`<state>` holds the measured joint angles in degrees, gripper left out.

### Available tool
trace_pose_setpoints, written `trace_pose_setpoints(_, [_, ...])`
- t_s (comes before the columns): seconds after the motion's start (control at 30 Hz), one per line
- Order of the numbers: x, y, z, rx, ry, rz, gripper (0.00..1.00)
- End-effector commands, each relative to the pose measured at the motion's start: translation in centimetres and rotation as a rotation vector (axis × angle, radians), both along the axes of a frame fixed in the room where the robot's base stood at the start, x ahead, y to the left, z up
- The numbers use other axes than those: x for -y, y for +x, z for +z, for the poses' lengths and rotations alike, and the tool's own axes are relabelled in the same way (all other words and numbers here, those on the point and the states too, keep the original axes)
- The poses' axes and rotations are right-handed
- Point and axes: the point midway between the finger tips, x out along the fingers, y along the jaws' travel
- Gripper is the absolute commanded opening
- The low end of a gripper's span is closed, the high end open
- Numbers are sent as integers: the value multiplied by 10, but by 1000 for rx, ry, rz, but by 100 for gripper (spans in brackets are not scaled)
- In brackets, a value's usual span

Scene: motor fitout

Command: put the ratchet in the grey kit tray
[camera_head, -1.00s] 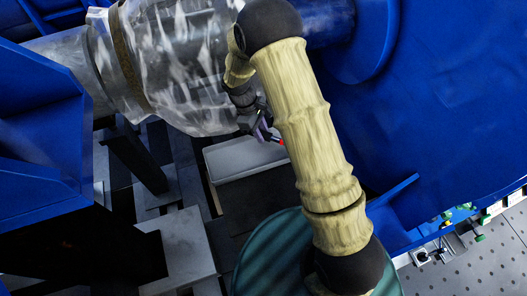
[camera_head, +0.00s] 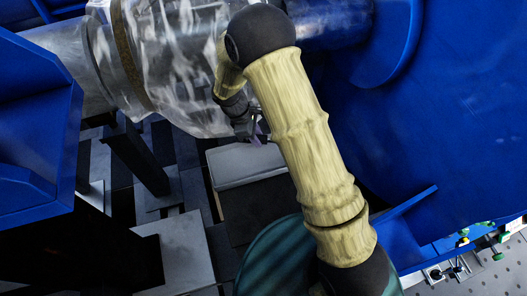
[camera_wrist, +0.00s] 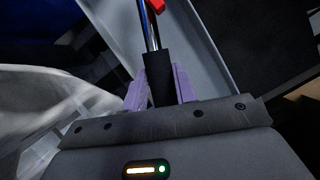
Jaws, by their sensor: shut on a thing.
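My gripper (camera_wrist: 159,88) has purple fingers shut on the black handle of the ratchet (camera_wrist: 158,76). Its bright metal shaft runs up from the handle to a red part at the top edge of the wrist view. In the head view my gripper (camera_head: 261,136) shows beside my arm, over the far right part of the grey kit tray (camera_head: 241,165); the ratchet is mostly hidden there by my arm. The tray's grey wall (camera_wrist: 208,45) passes behind and right of the ratchet in the wrist view. I cannot tell the height between ratchet and tray.
A large machine housing in shiny, mottled wrapping (camera_head: 175,60) is close to the left of my gripper. A big blue machine body (camera_head: 440,130) fills the right. A black post (camera_head: 137,158) and grey floor plates (camera_head: 180,250) lie left of the tray.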

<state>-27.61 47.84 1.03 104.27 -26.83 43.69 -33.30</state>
Motion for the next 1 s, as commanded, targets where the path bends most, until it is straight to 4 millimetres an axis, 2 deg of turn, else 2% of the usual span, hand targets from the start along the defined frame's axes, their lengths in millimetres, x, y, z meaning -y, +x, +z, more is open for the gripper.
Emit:
trace_pose_setpoints(0.2, [1, 0, -36, -2, -3, -2, 0])
trace_pose_setpoints(0.63, [2, 1, -45, 0, -1, -4, 0])
trace_pose_setpoints(0.9, [2, 0, -77, -1, -3, -3, 0])
trace_pose_setpoints(1.0, [2, 1, -80, 1, -1, -4, 0])
